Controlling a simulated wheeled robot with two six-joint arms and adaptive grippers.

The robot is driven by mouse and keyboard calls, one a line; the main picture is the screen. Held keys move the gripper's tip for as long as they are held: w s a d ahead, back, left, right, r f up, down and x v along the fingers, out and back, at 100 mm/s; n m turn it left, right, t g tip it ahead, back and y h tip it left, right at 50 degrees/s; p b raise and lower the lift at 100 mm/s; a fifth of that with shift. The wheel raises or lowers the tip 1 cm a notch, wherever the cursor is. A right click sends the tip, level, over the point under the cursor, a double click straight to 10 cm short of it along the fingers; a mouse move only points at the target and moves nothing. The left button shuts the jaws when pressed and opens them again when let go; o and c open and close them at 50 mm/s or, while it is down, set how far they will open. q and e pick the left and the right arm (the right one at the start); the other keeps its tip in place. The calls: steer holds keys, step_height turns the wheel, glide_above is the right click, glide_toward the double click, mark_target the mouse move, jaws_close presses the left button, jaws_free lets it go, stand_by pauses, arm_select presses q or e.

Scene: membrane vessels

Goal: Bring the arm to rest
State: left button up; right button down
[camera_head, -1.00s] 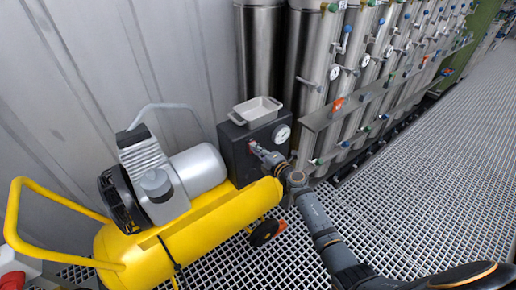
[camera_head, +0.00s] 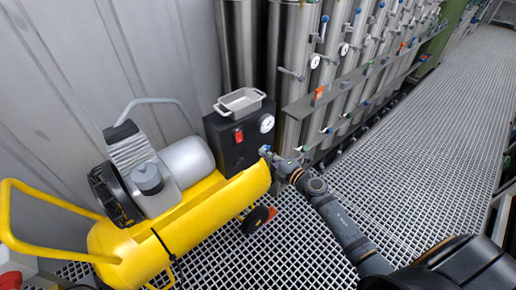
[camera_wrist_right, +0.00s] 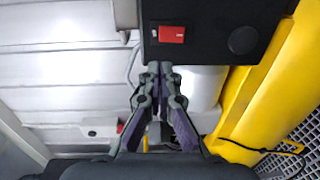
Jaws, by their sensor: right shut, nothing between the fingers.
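My right gripper (camera_head: 267,152) is near the front right edge of the black control box (camera_head: 228,150) on the yellow compressor, apart from it as far as I can tell. In the right wrist view the two fingers of my right gripper (camera_wrist_right: 158,72) meet at their tips, with nothing between them. The box's red switch (camera_head: 238,136) shows clear of the gripper, and it also shows in the wrist view (camera_wrist_right: 171,34). My right arm reaches in from the lower right. My left gripper is not in view.
The yellow compressor (camera_head: 205,222) stands on the grating floor (camera_head: 445,130). Steel vessels (camera_head: 298,60) with valves and gauges line the back. The grating to the right is open.

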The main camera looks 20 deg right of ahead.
steer(key=s+d+f+m+g+h+p, duration=0.1)
steer(key=s+d+f+m+g+h, duration=0.15)
steer(key=s+f+m, duration=0.55)
steer(key=s+d+f+m+g+h, duration=0.1)
steer(key=s+d+f+g+h, duration=0.15)
steer(key=f, duration=0.95)
steer(key=s+d+f+m+g+h+p, duration=0.1)
steer(key=s+d+f+m+h, duration=0.15)
steer(key=s+f+m, duration=0.55)
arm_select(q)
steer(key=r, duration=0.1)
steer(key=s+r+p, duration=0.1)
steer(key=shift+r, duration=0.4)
arm_select(e)
steer(key=s+a+f+m+g, duration=0.1)
steer(key=s+f+g, duration=0.2)
steer(key=s+f, duration=0.3)
steer(key=s+a+f+m+g, duration=0.1)
steer(key=s+f, duration=0.4)
steer(key=s, duration=0.9)
steer(key=s+a+f+m+g, duration=0.1)
steer(key=s+f+g, duration=0.4)
steer(key=s, duration=0.5)
steer(key=shift+s+a+f+m+y, duration=0.2)
steer(key=shift+a+f+m+y, duration=0.25)
steer(key=shift+f+m, duration=0.4)
